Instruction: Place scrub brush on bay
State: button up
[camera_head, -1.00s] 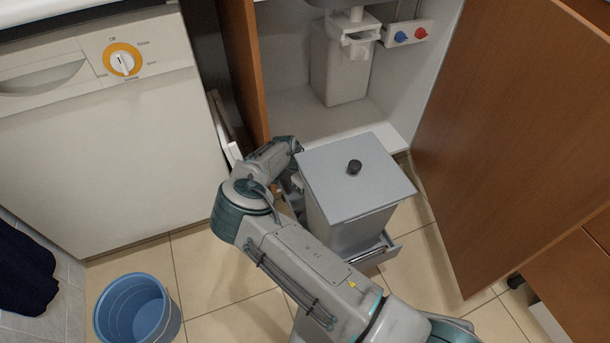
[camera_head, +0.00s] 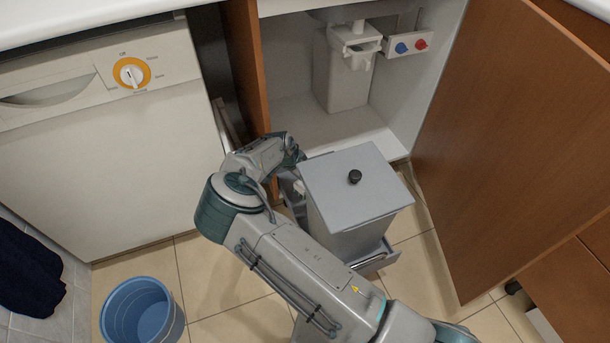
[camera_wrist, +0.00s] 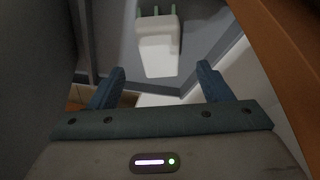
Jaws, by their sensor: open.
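In the wrist view, a white piece with a few green prongs (camera_wrist: 158,28), likely the scrub brush, lies ahead of my gripper (camera_wrist: 161,84) against a grey surface. My gripper is open, with its two blue fingers apart, and the white piece is beyond the fingertips with nothing held between them. In the head view, my gripper is mostly hidden by my wrist, low beside the left side of the grey lidded bin (camera_head: 338,190). A small pale piece shows there beside the bin. A grey tray-like bay (camera_head: 376,262) shows at the bin's base.
The open cabinet (camera_head: 330,128) is behind the bin, with its wooden door (camera_head: 520,140) swung out at right. A white dishwasher (camera_head: 110,160) stands at left. A blue bucket (camera_head: 142,310) is on the tiled floor. A wooden edge (camera_wrist: 285,50) runs close at right in the wrist view.

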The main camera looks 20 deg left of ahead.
jog(key=shift+p+v, duration=0.55)
jog(key=shift+v, duration=1.7)
